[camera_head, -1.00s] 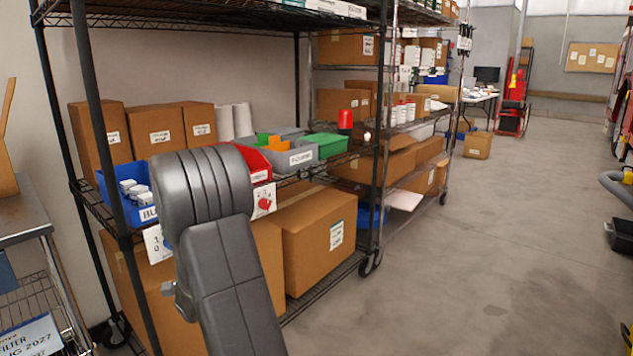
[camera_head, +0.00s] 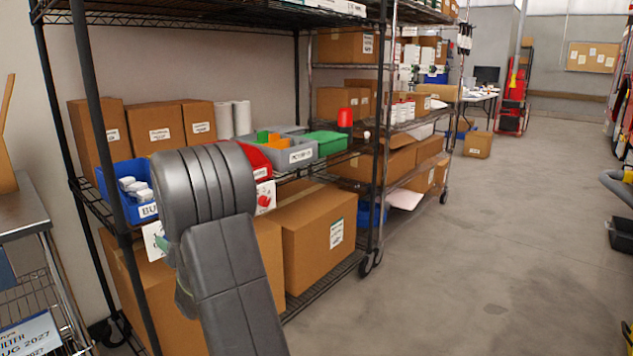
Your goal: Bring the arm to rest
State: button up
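My arm (camera_head: 215,220) rises from the bottom of the head view in front of the wire shelf. Its dark grey links hide part of the shelf and the boxes behind. My gripper's fingers do not show; the end of the arm is out of sight behind the links. I cannot see whether it holds anything.
The black wire shelf (camera_head: 322,300) holds a blue bin (camera_head: 116,203) with white items, a red bin (camera_head: 252,158), a grey bin (camera_head: 291,157), a green bin (camera_head: 327,142) and cardboard boxes (camera_head: 320,240). A metal table (camera_head: 22,212) stands at left.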

jog(key=shift+s+d+n+p, duration=0.15)
jog(key=shift+s+d+n, duration=0.1)
jog(key=shift+n, duration=0.7)
jog(key=shift+s+d+n+p, duration=0.15)
jog(key=shift+d+n, duration=0.15)
jog(key=shift+n, duration=0.6)
jog(key=shift+s+d+n+p, duration=0.1)
jog(key=shift+s+d+n, duration=0.15)
jog(key=shift+n, duration=0.7)
